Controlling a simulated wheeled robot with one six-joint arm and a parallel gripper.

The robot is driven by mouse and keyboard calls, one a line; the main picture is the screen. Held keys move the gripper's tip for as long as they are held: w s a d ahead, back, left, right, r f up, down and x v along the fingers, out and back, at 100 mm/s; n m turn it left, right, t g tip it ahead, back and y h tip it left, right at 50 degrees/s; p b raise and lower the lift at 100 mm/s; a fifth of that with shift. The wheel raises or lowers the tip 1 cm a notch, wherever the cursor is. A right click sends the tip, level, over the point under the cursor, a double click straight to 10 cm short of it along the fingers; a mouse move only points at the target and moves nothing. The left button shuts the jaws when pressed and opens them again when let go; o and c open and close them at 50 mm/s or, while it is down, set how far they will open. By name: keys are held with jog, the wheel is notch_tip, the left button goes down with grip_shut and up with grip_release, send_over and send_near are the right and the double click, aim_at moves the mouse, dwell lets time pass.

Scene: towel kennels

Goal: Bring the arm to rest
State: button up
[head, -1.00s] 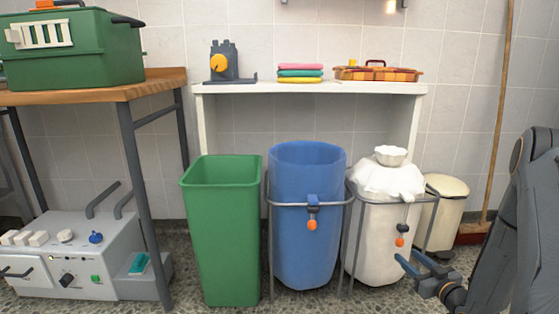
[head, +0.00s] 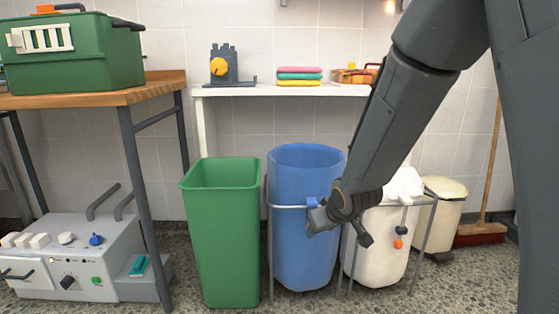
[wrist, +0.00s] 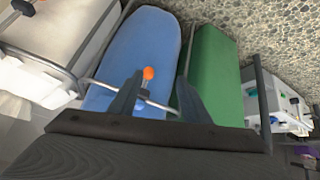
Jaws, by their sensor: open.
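My arm crosses the right half of the head view. It reaches down and left, and my gripper (head: 318,212) is in front of the upper part of the blue bin (head: 300,250). In the wrist view my gripper (wrist: 160,95) shows two dark fingers spread apart with nothing held between them. An orange-tipped clip (wrist: 148,75) on the blue bin's metal stand shows between the fingers in that view. I cannot tell whether the gripper touches the bin or its stand.
A green bin (head: 222,240) stands left of the blue one. A white-bagged bin (head: 378,250) is partly behind my arm. A white shelf (head: 290,90) holds folded towels (head: 299,76). A wooden table (head: 110,94) carries a green kennel (head: 75,55), with a grey machine (head: 75,260) below.

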jog(key=s+a+r+n+g+p, duration=0.1)
jog(key=s+a+r+g, duration=0.25)
jog(key=s, duration=0.85)
jog(key=s+a+r+g, duration=0.25)
jog(key=s+a, duration=0.25)
jog(key=s, duration=0.8)
jog(key=s+a+r+n+g+p, duration=0.15)
jog(key=s+a+r, duration=0.25)
jog(key=s, duration=0.8)
jog(key=d+r+m+p, duration=0.2)
jog(key=d+r+p, duration=0.4)
jog(key=r+p, duration=0.3)
jog(key=d+r+m+h+p, duration=0.1)
jog(key=d+r+p, duration=0.6)
jog(key=p, duration=0.8)
jog(key=d+r+m+p, duration=0.4)
jog(key=d+r+p, duration=0.3)
jog(key=r+p, duration=0.5)
jog(key=shift+s, duration=0.1)
